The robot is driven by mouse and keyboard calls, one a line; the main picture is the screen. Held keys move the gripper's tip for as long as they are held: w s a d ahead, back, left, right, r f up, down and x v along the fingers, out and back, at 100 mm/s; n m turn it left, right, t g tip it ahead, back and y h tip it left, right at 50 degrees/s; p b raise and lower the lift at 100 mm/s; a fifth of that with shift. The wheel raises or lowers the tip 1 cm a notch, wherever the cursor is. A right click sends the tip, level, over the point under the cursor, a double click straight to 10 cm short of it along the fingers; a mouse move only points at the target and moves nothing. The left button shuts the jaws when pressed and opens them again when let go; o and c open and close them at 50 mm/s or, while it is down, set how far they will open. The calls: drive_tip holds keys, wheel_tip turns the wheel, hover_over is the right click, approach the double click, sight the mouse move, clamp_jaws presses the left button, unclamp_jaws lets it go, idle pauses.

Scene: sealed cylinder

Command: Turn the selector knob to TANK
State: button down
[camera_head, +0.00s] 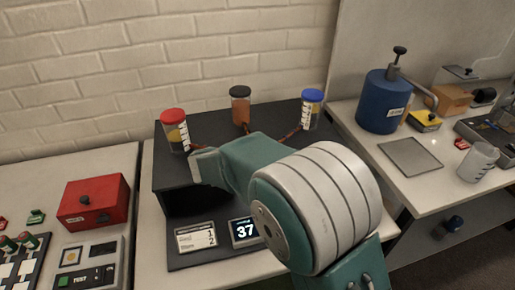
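My arm, with teal links and a white ribbed joint, fills the middle of the view. Its teal link reaches up and left over a black stand (173,188); my gripper does not show. I cannot make out any selector knob marked TANK. The stand holds three jars: one with a red lid (175,132), one with a dark lid (241,108) and one with a blue lid (311,108). Brown-orange tubes run from them toward the middle, where my arm hides the rest. On its front are a white card (196,238) and a display (244,232) reading 37.
A red box (95,203) with a small black knob and a control panel stand at left. On the right table are a blue cylinder (383,103) with a pump handle, a grey plate (410,156), a clear beaker (478,162) and a yellow box (424,121). A brick wall closes the back.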

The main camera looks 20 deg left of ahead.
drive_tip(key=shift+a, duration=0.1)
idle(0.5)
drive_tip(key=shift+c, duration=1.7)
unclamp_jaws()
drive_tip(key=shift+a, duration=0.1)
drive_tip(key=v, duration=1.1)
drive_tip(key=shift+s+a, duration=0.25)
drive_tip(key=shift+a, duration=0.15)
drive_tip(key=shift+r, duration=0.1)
